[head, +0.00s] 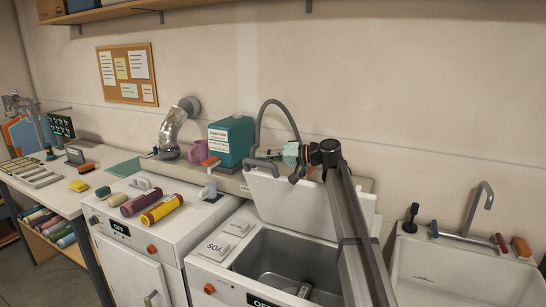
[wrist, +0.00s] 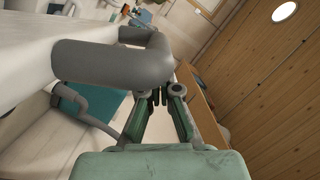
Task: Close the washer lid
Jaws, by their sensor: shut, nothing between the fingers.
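The washer (head: 225,255) has its lid (head: 300,203) raised, leaning back toward the wall, with the tub (head: 283,262) open below. A grey handle (head: 262,167) sits at the lid's upper left edge. My gripper (head: 272,153) is at the lid's top edge, close by this handle. In the wrist view my gripper (wrist: 158,97) is shut with nothing between its fingers. A thick grey bent bar (wrist: 110,65), seemingly the handle, crosses in front of the fingertips there. I cannot tell whether they touch. My arm hides part of the lid's right side and the tub.
A teal detergent jug (head: 231,140) and pink jug (head: 198,150) stand on the ledge behind. A grey hose (head: 263,115) arches behind the lid. A sink (head: 455,270) stands at the right.

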